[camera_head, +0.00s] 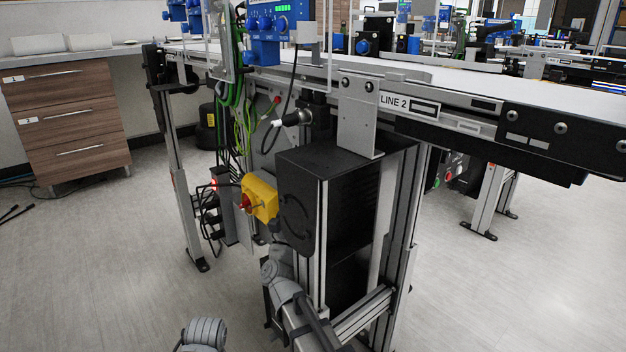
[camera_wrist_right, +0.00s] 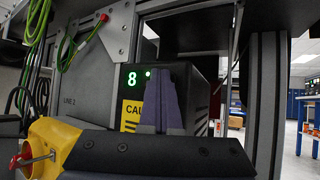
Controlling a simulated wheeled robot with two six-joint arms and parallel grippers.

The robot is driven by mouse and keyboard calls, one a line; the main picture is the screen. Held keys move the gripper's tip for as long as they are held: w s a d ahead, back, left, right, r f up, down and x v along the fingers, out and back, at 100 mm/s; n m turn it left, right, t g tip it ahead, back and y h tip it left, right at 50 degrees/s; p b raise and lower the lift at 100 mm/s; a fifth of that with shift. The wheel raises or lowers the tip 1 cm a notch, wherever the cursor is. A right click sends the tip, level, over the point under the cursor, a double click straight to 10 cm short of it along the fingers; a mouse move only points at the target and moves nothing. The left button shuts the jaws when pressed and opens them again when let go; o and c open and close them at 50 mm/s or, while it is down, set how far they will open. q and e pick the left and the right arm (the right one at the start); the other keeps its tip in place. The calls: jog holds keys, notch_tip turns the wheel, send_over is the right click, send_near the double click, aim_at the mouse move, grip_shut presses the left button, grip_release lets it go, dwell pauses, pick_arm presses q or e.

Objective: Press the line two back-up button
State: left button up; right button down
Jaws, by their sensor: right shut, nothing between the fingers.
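The line 2 conveyor (camera_head: 390,84) carries a "LINE 2" label on its side in the head view. Under it hangs a yellow box with a red rotary switch (camera_head: 260,198), also at lower left in the right wrist view (camera_wrist_right: 52,142). A small red button or knob (camera_head: 277,100) is on the grey panel behind the wires; a red one shows at upper left in the wrist view (camera_wrist_right: 103,17). No back-up label is readable. My right gripper (camera_wrist_right: 162,100) is shut and empty, before a dark box with a yellow caution label (camera_wrist_right: 132,112). My left gripper is out of view.
A black cabinet (camera_head: 310,205) and metal posts stand under the conveyor, near my arm. Green wires (camera_head: 238,125) hang beside the panel.

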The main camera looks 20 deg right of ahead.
jog(key=shift+s+a, duration=0.25)
jog(key=shift+a, duration=0.45)
jog(key=shift+s+a, duration=0.3)
jog(key=shift+a, duration=0.5)
jog(key=shift+s+a, duration=0.25)
jog(key=shift+a, duration=0.55)
jog(key=shift+s+a, duration=0.3)
jog(key=shift+a, duration=0.5)
